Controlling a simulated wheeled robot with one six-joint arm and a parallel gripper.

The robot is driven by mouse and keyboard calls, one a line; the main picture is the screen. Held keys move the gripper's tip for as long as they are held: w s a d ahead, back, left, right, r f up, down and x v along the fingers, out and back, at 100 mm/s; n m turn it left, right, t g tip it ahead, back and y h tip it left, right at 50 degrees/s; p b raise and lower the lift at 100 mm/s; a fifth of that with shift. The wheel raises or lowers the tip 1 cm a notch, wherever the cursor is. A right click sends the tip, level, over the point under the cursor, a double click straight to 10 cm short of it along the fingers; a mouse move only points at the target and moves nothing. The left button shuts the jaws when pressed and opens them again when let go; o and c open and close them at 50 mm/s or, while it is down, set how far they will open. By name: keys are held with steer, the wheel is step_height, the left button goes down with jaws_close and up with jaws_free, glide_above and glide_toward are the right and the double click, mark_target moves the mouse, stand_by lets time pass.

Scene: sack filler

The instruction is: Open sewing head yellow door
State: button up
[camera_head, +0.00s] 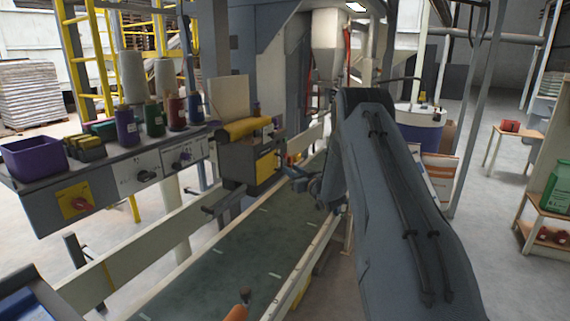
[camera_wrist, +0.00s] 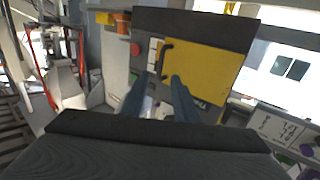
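The sewing head (camera_head: 238,163) is a dark box above the conveyor in the head view, with a yellow door (camera_head: 266,166) on its face. In the wrist view the yellow door (camera_wrist: 212,72) fills the upper middle and appears closed, lying flat in the dark housing. A black bar handle (camera_wrist: 164,60) stands at the door's left edge. My gripper (camera_wrist: 162,78) is open and empty, its two blue-grey fingers spread on either side of the handle's lower part in the picture. I cannot tell whether they touch it. In the head view my gripper (camera_head: 290,173) is small beside the sewing head.
The conveyor belt (camera_head: 235,255) with raised side rails runs below the sewing head. A control panel (camera_head: 130,175) carrying thread spools and a purple bin (camera_head: 35,156) stands at left. A red button (camera_wrist: 135,49) sits left of the door.

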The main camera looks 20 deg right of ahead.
mark_target(271, 167)
steer(key=w+p, duration=0.1)
steer(key=w, duration=0.5)
steer(key=shift+w+a+p, duration=0.25)
steer(key=shift+w+p, duration=0.05)
steer(key=shift+w, duration=0.1)
steer(key=shift+c, duration=0.4)
jaws_close()
stand_by(0.7)
